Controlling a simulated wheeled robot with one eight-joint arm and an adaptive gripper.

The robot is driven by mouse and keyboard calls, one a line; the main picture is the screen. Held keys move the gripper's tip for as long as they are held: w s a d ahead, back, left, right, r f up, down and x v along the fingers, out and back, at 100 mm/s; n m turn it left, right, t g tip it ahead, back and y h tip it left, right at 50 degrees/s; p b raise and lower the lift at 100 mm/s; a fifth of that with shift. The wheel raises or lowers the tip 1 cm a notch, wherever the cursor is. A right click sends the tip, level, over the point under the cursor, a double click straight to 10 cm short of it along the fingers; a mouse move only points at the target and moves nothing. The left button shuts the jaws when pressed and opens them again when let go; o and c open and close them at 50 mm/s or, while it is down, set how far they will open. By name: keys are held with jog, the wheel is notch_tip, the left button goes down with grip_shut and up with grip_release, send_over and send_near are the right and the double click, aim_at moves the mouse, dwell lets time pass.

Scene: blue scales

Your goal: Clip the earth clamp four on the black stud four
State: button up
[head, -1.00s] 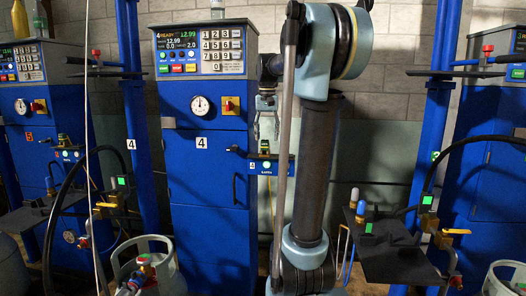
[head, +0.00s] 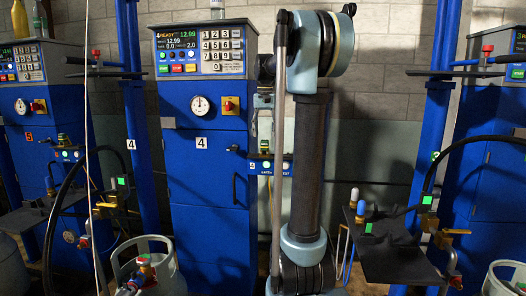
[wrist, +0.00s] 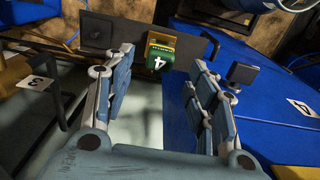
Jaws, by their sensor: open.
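The earth clamp (wrist: 161,53) is a green and yellow block with a white "4" label, seen in the wrist view against a dark plate (wrist: 130,35). In the head view the clamp (head: 264,146) sits above a small blue panel marked 4. My gripper (wrist: 162,58) is open, its two jointed fingers spread. The clamp shows beyond and between the fingertips, and I see no grip on it. In the head view my gripper (head: 264,122) is partly hidden by my arm.
The blue scale cabinet four (head: 207,180) stands to the left of my arm, with a black handle (head: 235,149). A grey gas cylinder (head: 155,265) stands at the front left. A black platform (head: 395,258) lies to the right. A dark block (wrist: 243,73) shows beside my right finger.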

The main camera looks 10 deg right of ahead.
aim_at(265, 146)
jog(key=shift+f, duration=3.65)
grip_shut()
jog(key=shift+r, duration=0.15)
jog(key=shift+r, duration=2.8)
jog(key=shift+s, duration=0.1)
